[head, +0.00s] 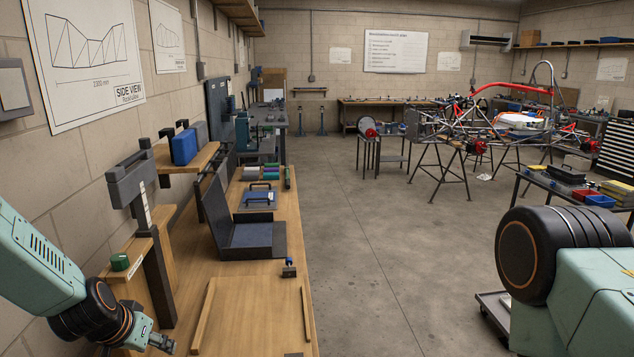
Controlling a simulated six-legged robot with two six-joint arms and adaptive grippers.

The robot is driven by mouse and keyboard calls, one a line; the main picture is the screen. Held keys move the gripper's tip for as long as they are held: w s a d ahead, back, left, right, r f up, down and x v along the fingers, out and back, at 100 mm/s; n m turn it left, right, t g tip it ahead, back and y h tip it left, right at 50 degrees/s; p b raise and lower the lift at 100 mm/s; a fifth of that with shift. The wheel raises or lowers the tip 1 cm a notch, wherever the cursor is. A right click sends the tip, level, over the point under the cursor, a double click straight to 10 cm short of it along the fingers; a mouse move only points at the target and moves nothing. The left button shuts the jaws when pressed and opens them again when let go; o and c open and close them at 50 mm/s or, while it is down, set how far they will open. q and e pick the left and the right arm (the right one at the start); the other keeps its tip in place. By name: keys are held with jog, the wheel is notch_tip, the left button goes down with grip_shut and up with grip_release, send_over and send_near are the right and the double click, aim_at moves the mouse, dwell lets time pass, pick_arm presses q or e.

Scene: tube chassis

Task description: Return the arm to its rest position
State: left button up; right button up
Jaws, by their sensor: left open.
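My left arm comes in from the lower left, pale green with black joints. My left gripper (160,342) is at the bottom edge, low beside the near left end of the wooden bench (255,318). It is open, with nothing seen between its fingers; part of it is cut off by the frame. My right arm (575,285) fills the lower right corner with a large black joint and a pale green link. My right gripper is out of the picture.
A tube chassis (490,118) rests on trestles at the back right. The concrete floor (375,240) between is clear.

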pick_arm(q)
jog(key=s+d+f+g, duration=0.25)
jog(key=s+f, duration=0.35)
jog(key=s, duration=0.3)
jog(key=s+d+f+g, duration=0.1)
jog(key=s+d+f, duration=0.4)
jog(key=s, duration=0.5)
jog(key=s+d+f+g+b, duration=0.1)
jog(key=s+f, duration=0.1)
jog(key=s, duration=0.7)
jog(key=s+d+f+g, duration=0.1)
jog(key=s+f+g, duration=0.1)
jog(key=s, duration=0.7)
notch_tip(320, 180, down, 20)
jog(key=b, duration=1.9)
jog(key=shift+w+d+n+y+b, duration=0.2)
jog(key=shift+w+n+y+b, duration=0.1)
jog(key=shift+w+n, duration=0.1)
jog(key=shift+t, duration=0.25)
jog(key=shift+r, duration=0.1)
